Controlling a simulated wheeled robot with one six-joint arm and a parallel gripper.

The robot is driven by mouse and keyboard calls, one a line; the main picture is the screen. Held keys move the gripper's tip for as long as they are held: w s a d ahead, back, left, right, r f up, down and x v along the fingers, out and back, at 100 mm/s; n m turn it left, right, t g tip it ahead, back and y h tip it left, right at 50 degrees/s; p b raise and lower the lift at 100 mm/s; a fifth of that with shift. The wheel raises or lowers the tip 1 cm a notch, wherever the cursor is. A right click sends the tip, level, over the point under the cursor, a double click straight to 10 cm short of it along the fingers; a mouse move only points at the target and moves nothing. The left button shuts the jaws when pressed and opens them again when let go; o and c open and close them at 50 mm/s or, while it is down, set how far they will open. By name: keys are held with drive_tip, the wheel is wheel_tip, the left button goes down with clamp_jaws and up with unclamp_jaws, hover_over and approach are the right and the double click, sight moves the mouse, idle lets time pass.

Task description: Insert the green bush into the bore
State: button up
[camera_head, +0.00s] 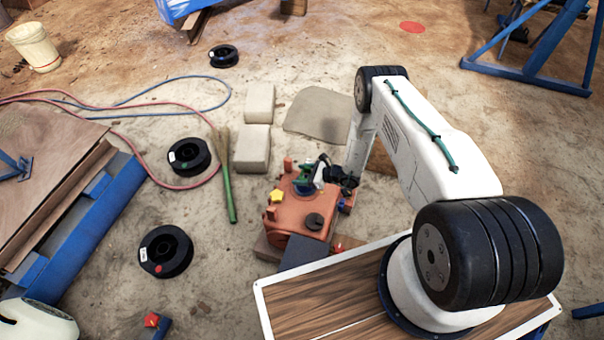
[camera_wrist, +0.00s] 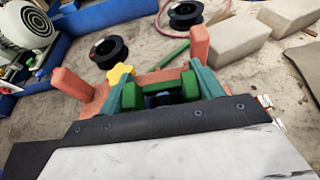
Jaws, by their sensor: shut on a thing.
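My gripper (camera_head: 318,177) is over the top of the orange machine body (camera_head: 292,222) in the head view. In the wrist view its two dark green fingers (camera_wrist: 163,96) are shut on the green bush (camera_wrist: 189,86), which lies between them and is partly covered by them. A small patch of green (camera_head: 309,167) also shows beside the gripper in the head view. A dark blue part (camera_wrist: 160,100) shows below, between the fingers. The bore is hidden by the gripper, so I cannot tell whether the bush is above it or partly inside.
Orange posts (camera_wrist: 72,84) and a yellow star knob (camera_head: 276,196) stand close around the gripper. A black round knob (camera_head: 314,221) sits at the front of the body.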

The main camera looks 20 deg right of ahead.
drive_tip(key=shift+f, duration=0.95)
drive_tip(key=o, duration=1.2)
drive_tip(key=shift+o, duration=0.2)
drive_tip(key=v, duration=0.8)
drive_tip(key=shift+a+f, duration=0.1)
